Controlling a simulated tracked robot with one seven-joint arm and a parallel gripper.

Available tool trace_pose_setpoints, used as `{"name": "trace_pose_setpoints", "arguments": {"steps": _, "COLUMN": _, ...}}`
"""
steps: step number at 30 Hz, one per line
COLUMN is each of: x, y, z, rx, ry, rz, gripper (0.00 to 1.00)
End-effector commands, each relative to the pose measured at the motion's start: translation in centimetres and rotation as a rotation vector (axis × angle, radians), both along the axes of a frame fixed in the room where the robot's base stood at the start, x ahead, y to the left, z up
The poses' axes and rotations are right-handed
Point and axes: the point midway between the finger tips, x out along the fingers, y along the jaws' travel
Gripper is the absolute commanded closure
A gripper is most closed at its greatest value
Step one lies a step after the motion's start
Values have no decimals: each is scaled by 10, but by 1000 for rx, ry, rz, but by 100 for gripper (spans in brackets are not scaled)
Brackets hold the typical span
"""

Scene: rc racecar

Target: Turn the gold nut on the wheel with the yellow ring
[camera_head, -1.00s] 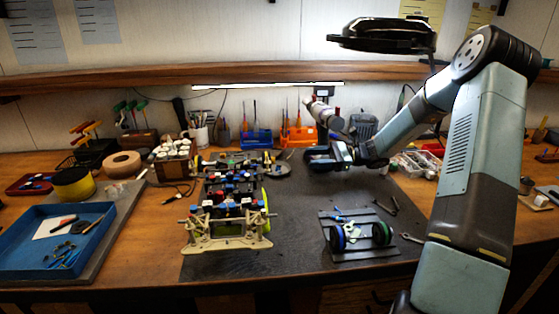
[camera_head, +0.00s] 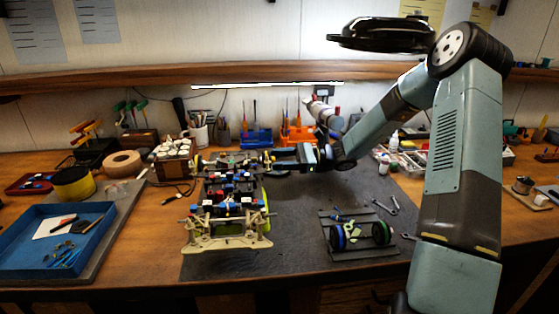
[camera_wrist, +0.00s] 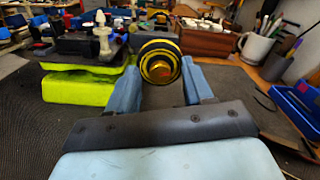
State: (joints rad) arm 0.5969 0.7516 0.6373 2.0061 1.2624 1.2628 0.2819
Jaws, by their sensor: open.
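The wheel with the yellow ring (camera_wrist: 147,61) is in the wrist view, black and upright, facing the camera just beyond my fingers. The gold nut (camera_wrist: 159,69) shows at its centre. My gripper (camera_wrist: 163,76) is open, its two blue fingers on either side of the wheel's lower part in the picture. I cannot tell whether they touch it. In the head view my gripper (camera_head: 273,158) is at the far right side of the RC car (camera_head: 228,190), and the wheel there is too small or hidden to make out.
A stand with loose wheels (camera_head: 361,235) lies right of the car on the dark mat (camera_head: 300,240). A blue tray (camera_head: 85,255) is at the left. Orange (camera_head: 298,135) and blue tool holders stand behind the gripper. In the wrist view, a lime-green body part (camera_wrist: 75,88) lies left of my fingers.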

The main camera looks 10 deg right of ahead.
Motion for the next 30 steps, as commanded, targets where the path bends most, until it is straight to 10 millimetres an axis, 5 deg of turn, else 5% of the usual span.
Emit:
{"name": "trace_pose_setpoints", "arguments": {"steps": 4, "x": 0, "y": 0, "z": 0, "rx": 0, "ry": 0, "rz": 0, "gripper": 51}}
{"name": "trace_pose_setpoints", "arguments": {"steps": 19, "x": 0, "y": 1, "z": 0, "rx": 0, "ry": 0, "rz": 1, "gripper": 99}}
{"name": "trace_pose_setpoints", "arguments": {"steps": 30, "x": -1, "y": 2, "z": 0, "rx": 1, "ry": -35, "rz": 3, "gripper": 100}}
